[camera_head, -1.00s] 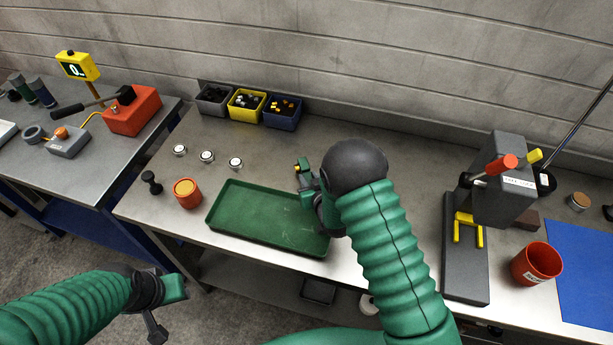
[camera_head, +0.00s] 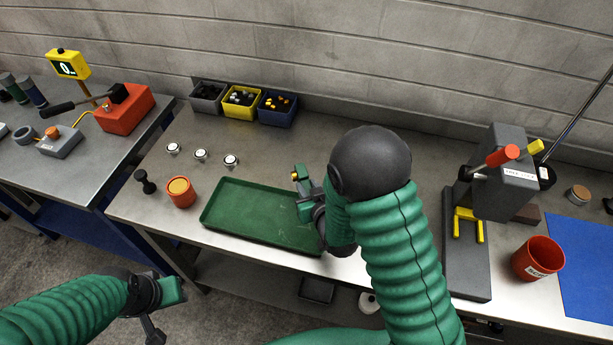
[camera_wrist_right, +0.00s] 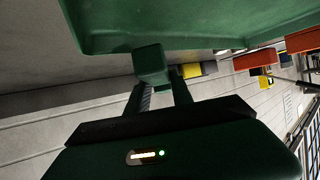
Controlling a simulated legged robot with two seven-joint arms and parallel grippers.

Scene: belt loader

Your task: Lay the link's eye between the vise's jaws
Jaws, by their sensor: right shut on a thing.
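My right gripper (camera_head: 302,190) is over the right end of the green tray (camera_head: 262,215). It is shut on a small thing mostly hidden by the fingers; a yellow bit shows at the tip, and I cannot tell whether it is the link. In the right wrist view the fingers (camera_wrist_right: 165,85) are below the tray's wall (camera_wrist_right: 180,42) in the picture. No vise is plain to me; a grey press-like machine (camera_head: 506,185) with a red-tipped lever and yellow fork stands at the right. My left gripper (camera_head: 162,300) hangs off the bench's front edge, its opening unclear.
Three bins (camera_head: 241,100) stand at the back wall. Several small white-topped discs, a black dumbbell-shaped piece (camera_head: 145,181) and an orange cup (camera_head: 181,192) lie left of the tray. A red cup (camera_head: 537,259) and blue mat (camera_head: 590,265) are at right. A red box (camera_head: 122,108) stands on the left table.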

